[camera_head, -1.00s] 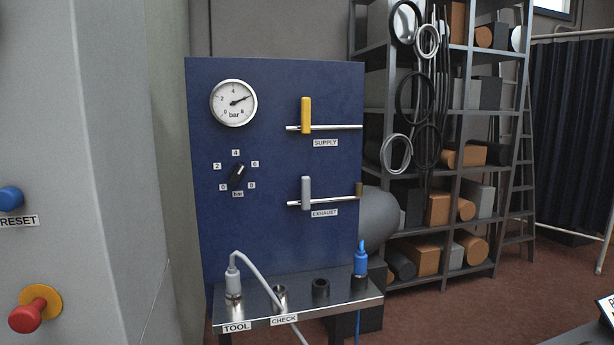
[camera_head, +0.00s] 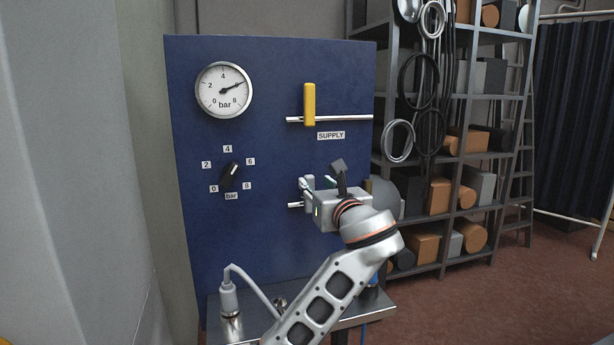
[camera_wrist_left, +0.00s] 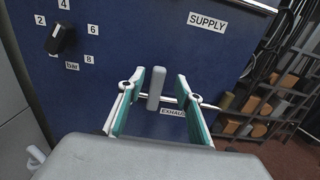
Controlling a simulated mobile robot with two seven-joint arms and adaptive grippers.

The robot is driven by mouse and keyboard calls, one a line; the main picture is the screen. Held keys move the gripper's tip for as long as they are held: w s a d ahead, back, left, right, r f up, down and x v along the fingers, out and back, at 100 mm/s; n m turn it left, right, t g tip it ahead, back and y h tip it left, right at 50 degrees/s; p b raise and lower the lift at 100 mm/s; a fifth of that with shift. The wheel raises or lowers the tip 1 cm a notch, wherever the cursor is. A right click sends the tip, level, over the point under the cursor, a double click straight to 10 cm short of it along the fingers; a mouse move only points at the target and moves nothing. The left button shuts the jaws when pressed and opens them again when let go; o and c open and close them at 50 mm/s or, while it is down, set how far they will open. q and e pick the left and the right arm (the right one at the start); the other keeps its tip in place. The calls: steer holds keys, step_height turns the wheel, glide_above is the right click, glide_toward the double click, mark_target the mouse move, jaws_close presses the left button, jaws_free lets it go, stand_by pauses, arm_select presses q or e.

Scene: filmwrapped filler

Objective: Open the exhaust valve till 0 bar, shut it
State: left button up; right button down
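The exhaust valve's grey lever (camera_head: 308,197) stands upright across its pipe, low on the blue panel. It also shows in the left wrist view (camera_wrist_left: 155,88), above the partly covered EXHAUST label (camera_wrist_left: 173,112). My left gripper (camera_head: 320,187) is at the lever. In the left wrist view its two fingers (camera_wrist_left: 159,82) are open, one on each side of the lever, with gaps visible. The pressure gauge (camera_head: 223,90) has its needle pointing right and slightly up, near 6 bar. My right gripper is not in view.
The yellow SUPPLY lever (camera_head: 309,104) stands upright above the exhaust valve. A black selector knob (camera_head: 231,172) is at left on the panel. A metal shelf with hose fittings (camera_head: 229,297) juts out below. A storage rack (camera_head: 457,100) stands to the right.

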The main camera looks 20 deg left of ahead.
mark_target(310, 179)
arm_select(q)
steer(key=x, duration=0.6)
steer(key=shift+w+a+p, duration=0.15)
steer(key=shift+a+p, duration=0.05)
steer(key=shift+p, duration=0.1)
jaws_close()
